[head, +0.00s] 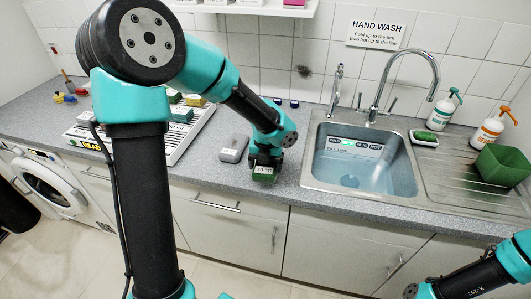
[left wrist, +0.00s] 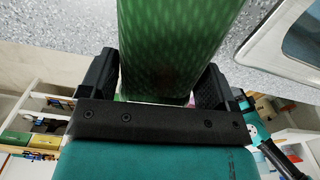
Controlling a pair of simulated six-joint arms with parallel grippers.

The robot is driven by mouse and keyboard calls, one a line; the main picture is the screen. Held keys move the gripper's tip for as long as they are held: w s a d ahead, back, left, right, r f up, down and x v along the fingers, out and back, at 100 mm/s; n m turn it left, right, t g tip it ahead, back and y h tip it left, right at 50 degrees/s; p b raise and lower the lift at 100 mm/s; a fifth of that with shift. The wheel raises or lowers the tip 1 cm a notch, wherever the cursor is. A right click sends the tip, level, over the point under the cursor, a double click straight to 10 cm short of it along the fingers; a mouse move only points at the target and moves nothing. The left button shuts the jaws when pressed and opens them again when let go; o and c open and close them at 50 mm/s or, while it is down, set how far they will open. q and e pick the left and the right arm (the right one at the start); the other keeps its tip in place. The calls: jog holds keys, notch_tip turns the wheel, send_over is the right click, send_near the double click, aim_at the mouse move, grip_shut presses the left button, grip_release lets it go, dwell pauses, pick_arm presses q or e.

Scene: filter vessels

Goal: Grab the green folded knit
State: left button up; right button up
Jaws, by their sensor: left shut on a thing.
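The green folded knit (head: 263,175) is a small dark green block with a pale label on top, at the front edge of the counter left of the sink. In the left wrist view the knit (left wrist: 175,40) fills the space between the two black fingers. My left gripper (head: 264,160) is shut on the knit, reaching down from above and behind it. Whether the knit still touches the counter is hard to tell.
A grey block (head: 233,148) lies just left of the gripper. A rack with several coloured blocks (head: 150,135) is farther left. The sink (head: 360,160) with water is to the right, with a green tub (head: 503,165) on the drainer. The counter's front edge is close.

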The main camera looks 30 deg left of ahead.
aim_at(267, 177)
pick_arm(q)
jog(key=s+d, duration=0.2)
jog(key=s, duration=0.1)
jog(key=s+d, duration=0.1)
jog(key=s, duration=0.1)
jog(key=shift+s+d+r, duration=0.2)
jog(key=shift+s+r, duration=0.05)
jog(key=shift+r, duration=0.05)
dwell(0.4)
